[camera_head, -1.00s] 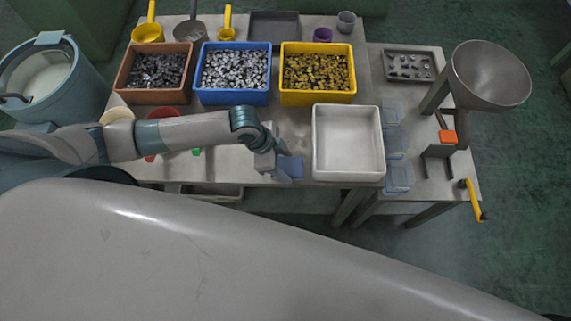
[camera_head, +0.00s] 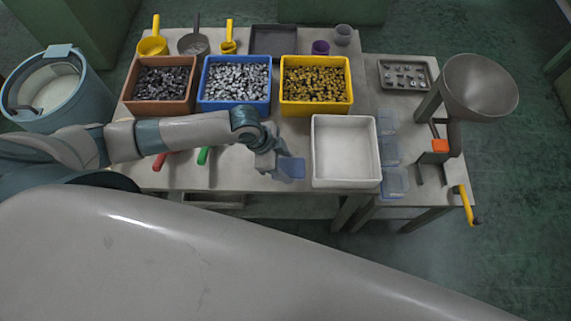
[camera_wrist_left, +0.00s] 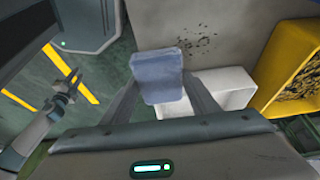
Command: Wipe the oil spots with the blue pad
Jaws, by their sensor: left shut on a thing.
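My left gripper (camera_wrist_left: 160,92) is shut on the blue pad (camera_wrist_left: 158,75), which sits between its fingertips. In the head view the pad (camera_head: 291,168) is near the table's front edge, just left of the white tray (camera_head: 318,182). The oil spots (camera_wrist_left: 200,40) are a scatter of dark specks on the grey table in the left wrist view, beyond the pad and to its right. In the head view I cannot make them out clearly. My right gripper (camera_wrist_left: 70,83) seems to show small at the left of the wrist view; its jaws are unclear.
Brown (camera_head: 127,104), blue (camera_head: 203,105) and yellow (camera_head: 284,108) bins of small parts stand behind my left arm. Clear containers (camera_head: 394,180) stand right of the white tray. A machine with a grey funnel (camera_head: 480,88) is at the right. Red and green handles (camera_head: 203,157) lie near my forearm.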

